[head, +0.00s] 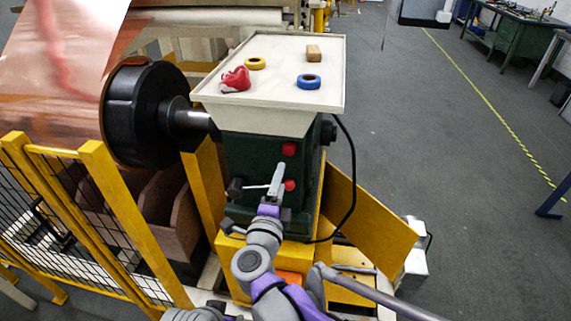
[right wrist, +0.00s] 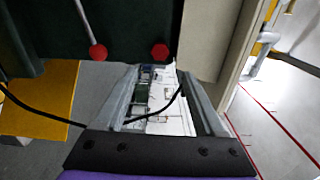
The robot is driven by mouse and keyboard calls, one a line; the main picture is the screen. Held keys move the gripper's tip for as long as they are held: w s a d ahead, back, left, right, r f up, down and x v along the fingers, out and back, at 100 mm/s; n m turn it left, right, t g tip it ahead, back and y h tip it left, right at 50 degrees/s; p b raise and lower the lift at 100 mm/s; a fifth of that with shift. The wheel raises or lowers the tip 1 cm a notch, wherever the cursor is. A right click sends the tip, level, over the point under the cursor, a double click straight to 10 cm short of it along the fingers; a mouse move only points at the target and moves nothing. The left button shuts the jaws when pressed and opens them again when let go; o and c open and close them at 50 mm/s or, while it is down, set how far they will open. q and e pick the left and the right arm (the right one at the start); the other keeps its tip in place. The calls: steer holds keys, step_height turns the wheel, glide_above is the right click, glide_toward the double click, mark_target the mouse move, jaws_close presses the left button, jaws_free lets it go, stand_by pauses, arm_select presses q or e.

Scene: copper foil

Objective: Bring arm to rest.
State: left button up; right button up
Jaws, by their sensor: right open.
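My right gripper (head: 277,180) is in front of the dark green machine (head: 255,150), at the end of my purple and grey arm. In the right wrist view its two grey fingers (right wrist: 162,80) are spread apart, with nothing held between them. A red round knob (right wrist: 160,51) and a red-tipped rod (right wrist: 98,52) on the dark green housing show just beyond the fingers. I cannot tell how far the fingers are from the housing. My left gripper is not seen.
A tray (head: 325,40) on the machine holds a red object (head: 236,79), yellow tape (head: 255,63), blue tape (head: 309,82) and a brown block (head: 314,53). A yellow fence (head: 110,190) stands left. A black cable (head: 351,170) hangs right. Open floor lies further right.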

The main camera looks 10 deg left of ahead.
steer(key=s+d+r+n+g+y, duration=0.25)
steer(key=d+n+y, duration=0.35)
steer(key=n, duration=0.5)
steer(key=s+d+f+n+g+h+p, duration=0.2)
steer(key=s+d+f+n+g+h, duration=0.3)
steer(key=s+d+f+g, duration=0.5)
steer(key=s+d+f+n, duration=0.2)
steer(key=s+d+f, duration=0.6)
steer(key=s+d, duration=0.3)
steer(key=shift+s+d+f+h, duration=0.2)
steer(key=shift+d+f+h, duration=0.1)
steer(key=shift+f, duration=0.05)
stand_by(0.6)
